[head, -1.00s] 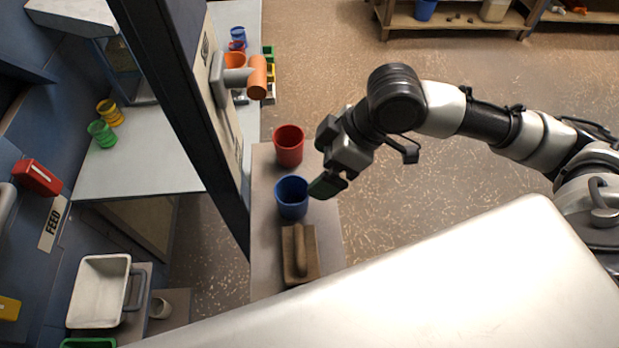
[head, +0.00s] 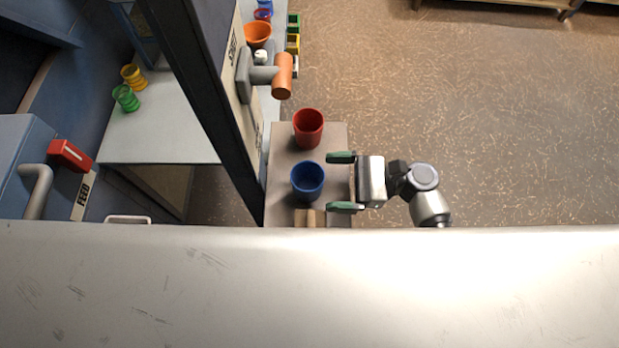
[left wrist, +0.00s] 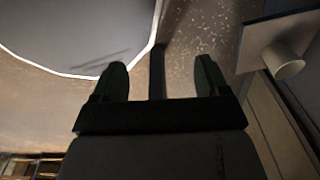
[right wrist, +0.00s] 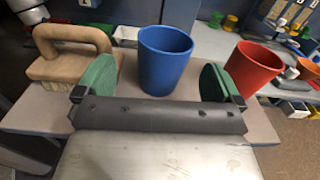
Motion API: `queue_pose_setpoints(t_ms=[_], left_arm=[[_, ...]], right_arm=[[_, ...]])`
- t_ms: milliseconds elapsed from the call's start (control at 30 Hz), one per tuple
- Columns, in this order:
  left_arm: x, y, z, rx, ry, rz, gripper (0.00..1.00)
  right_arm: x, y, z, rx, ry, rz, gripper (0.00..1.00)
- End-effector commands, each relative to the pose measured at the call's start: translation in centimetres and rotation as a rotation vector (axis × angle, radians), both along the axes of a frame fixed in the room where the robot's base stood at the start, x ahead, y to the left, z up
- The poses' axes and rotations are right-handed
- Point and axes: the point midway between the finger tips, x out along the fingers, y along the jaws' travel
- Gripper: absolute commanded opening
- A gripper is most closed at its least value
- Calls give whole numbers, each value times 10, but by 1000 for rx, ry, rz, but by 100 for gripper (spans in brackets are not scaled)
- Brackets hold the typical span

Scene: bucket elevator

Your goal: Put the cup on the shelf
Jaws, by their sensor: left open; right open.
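A blue cup (head: 307,181) stands upright on a narrow grey shelf (head: 285,150). A red cup (head: 308,128) stands upright on the same surface, farther back. My right gripper (head: 341,181) is open and empty to the right of the blue cup, its fingers pointing at it. In the right wrist view the blue cup (right wrist: 165,58) shows just beyond and between the two fingers, and the red cup (right wrist: 253,68) is past the right finger. My left gripper (left wrist: 160,80) is open and empty in the left wrist view. It is not visible in the head view.
A brush with a wooden handle (right wrist: 75,52) lies beside the blue cup. A dark post (head: 205,100) and an orange-tipped handle (head: 283,75) stand left of the cups. Open floor lies to the right.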

Motion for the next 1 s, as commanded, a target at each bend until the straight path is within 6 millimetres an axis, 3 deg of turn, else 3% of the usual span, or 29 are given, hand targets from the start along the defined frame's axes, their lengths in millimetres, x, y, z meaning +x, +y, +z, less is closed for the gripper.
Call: queue_pose_setpoints(t_ms=[167,500,767,867,1000], left_arm=[[2,0,5,0,-3,0,75],[15,-1,24,-3,-24,0,75],[14,-1,23,-3,-22,0,75],[13,-1,23,-3,-21,0,75],[12,-1,23,-2,-19,0,75]], right_arm=[[1,13,2,0,-2,1,97],[6,58,4,-1,-4,2,97],[6,62,2,-3,-6,2,97],[6,62,2,-3,-6,2,86],[6,62,2,-3,-6,2,65]])
